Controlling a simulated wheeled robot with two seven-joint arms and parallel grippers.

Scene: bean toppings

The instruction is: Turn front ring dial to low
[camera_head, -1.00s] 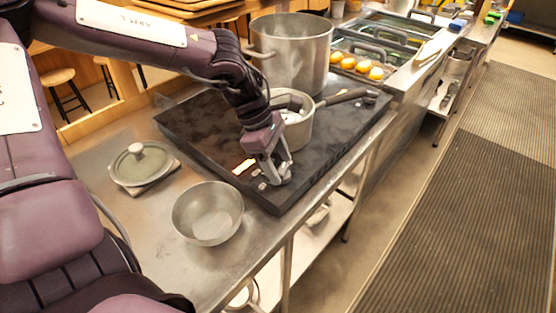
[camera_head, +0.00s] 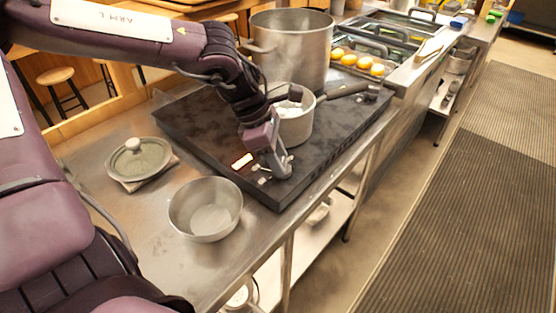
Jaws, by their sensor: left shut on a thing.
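The dark cooktop (camera_head: 190,118) lies on the steel counter, with its control strip at the near right corner. My left gripper (camera_head: 284,170) is low over that strip, pointing down and shut on the front ring dial. The fingers cover most of the dial, so its pointer and marks cannot be read. Small pale controls (camera_head: 263,180) and a lit panel (camera_head: 243,160) lie just left of the fingers. My right gripper is not in view.
A saucepan (camera_head: 298,128) with pale contents stands right behind the gripper, its handle pointing right. A large pot (camera_head: 292,50) stands farther back. A steel bowl (camera_head: 206,208) and a lidded dish (camera_head: 139,158) are on the counter at left.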

